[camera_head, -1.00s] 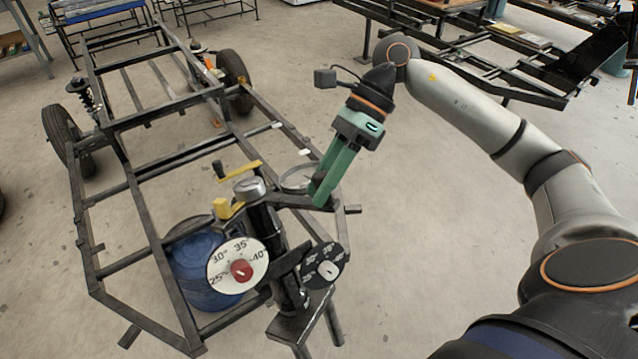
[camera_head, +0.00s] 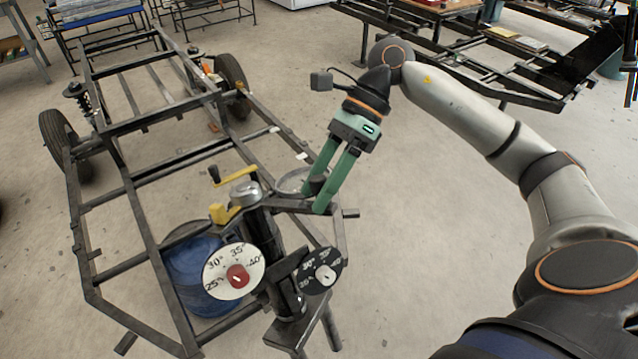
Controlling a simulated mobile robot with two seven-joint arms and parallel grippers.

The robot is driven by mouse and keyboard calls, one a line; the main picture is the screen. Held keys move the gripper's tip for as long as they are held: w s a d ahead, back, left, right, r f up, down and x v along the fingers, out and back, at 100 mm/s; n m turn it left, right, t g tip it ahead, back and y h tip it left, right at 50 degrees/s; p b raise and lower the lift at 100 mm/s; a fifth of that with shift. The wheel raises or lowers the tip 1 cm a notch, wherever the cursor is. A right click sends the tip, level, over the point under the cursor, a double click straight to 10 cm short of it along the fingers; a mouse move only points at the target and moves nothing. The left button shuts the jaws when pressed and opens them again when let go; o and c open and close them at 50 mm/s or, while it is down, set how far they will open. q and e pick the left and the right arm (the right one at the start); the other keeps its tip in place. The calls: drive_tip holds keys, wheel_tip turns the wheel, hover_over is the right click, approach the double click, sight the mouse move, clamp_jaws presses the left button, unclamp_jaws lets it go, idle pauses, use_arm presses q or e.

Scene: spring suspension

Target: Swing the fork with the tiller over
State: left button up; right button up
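The tiller (camera_head: 290,203) is a dark bar that reaches right from the top of the upright steering column (camera_head: 264,228). A dark knob (camera_head: 317,184) stands at its right end. My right gripper (camera_head: 313,202) is open, its two green fingers spread down around the knob; contact cannot be told. At the fork (camera_head: 288,300), below the column, sit a white dial (camera_head: 218,285) with a red centre and a black dial (camera_head: 310,285) with a grey centre, both marked in degrees. My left gripper is not in view.
A dark welded frame (camera_head: 140,232) with wheels (camera_head: 57,136) fills the left. Another frame (camera_head: 490,70) lies at the back right. The floor between is clear.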

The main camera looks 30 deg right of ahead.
drive_tip(key=v, duration=1.2)
drive_tip(key=shift+d+r+p, duration=0.15)
drive_tip(key=shift+r+p, duration=0.05)
drive_tip(key=shift+p, duration=0.15)
